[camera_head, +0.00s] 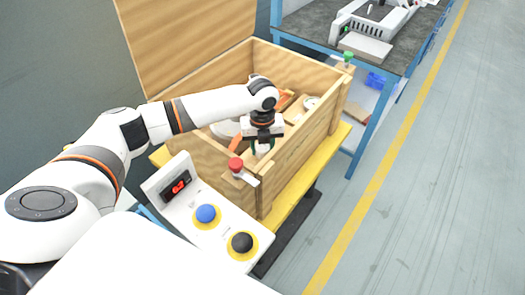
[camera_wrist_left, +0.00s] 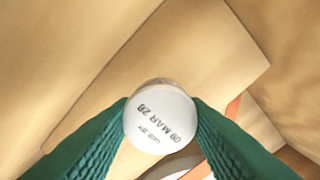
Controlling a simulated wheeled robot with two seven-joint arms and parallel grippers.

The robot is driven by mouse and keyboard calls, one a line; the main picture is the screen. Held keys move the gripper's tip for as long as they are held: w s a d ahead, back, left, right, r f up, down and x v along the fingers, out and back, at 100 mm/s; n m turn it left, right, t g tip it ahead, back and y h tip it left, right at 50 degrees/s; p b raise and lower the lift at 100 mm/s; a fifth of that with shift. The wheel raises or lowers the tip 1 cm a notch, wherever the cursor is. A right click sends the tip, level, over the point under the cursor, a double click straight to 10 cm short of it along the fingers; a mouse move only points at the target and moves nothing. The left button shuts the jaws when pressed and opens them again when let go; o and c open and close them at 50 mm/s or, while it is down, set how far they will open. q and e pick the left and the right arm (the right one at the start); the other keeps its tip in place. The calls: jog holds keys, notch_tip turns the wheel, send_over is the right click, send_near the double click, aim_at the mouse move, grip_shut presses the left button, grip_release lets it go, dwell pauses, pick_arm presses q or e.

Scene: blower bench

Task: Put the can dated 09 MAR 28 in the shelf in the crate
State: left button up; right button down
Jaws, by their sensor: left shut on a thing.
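My left gripper (camera_head: 262,146) reaches down inside the open wooden crate (camera_head: 302,160). In the left wrist view its green ribbed fingers (camera_wrist_left: 160,128) are shut on a round white can (camera_wrist_left: 158,118). The can's facing end reads "09 MAR 28" in dark print. In the head view only a small pale part of the can (camera_head: 261,149) shows between the fingers. In the left wrist view a flat pale wooden board (camera_wrist_left: 185,60) lies behind the can; I cannot tell whether it is the shelf or whether the can touches it. My right gripper is not in view.
The crate's tall lid (camera_head: 190,35) stands open at the back. Several items, some orange, lie inside the crate. A control box (camera_head: 208,212) with blue and black buttons stands in front. A blue-framed bench (camera_head: 362,50) stands behind right. The floor to the right is clear.

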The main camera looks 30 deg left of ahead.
aim_at(262, 147)
pick_arm(q)
jog(key=shift+f, duration=1.3)
jog(key=shift+f, duration=0.1)
jog(key=o, duration=1)
notch_tip(262, 147, up, 12)
jog(key=shift+r, duration=0.15)
